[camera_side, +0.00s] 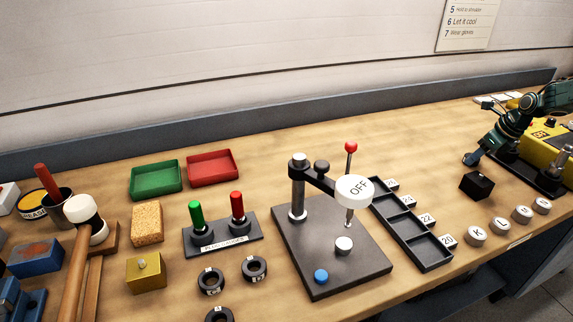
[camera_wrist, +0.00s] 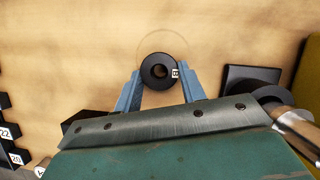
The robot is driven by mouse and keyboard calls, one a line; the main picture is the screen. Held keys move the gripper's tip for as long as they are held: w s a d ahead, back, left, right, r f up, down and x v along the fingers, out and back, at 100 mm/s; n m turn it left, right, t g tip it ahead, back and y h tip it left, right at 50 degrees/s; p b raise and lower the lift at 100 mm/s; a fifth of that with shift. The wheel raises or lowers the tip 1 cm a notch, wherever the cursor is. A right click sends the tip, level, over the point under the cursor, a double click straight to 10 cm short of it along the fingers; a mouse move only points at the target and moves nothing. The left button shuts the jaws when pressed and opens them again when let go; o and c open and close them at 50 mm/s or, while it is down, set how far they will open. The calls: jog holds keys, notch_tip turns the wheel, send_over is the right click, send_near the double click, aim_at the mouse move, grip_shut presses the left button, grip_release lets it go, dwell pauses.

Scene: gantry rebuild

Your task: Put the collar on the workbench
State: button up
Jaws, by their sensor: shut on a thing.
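In the wrist view a black ring-shaped collar (camera_wrist: 159,71) with a small white label sits between the two blue fingers of my gripper (camera_wrist: 158,87). In the side view my gripper (camera_side: 471,158) is low over the right part of the workbench (camera_side: 420,150), behind a black block. The collar cannot be made out there.
A thin faint circle shows on the bench around the collar. The black block (camera_side: 477,186) stands in front of my gripper. Several lettered round knobs (camera_side: 476,235) line the front edge. A numbered black tray (camera_side: 412,226) and a press stand (camera_side: 330,250) are further left.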

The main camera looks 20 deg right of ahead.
jog(key=shift+f, duration=0.1)
jog(key=o, duration=1.1)
jog(key=v, duration=1.2)
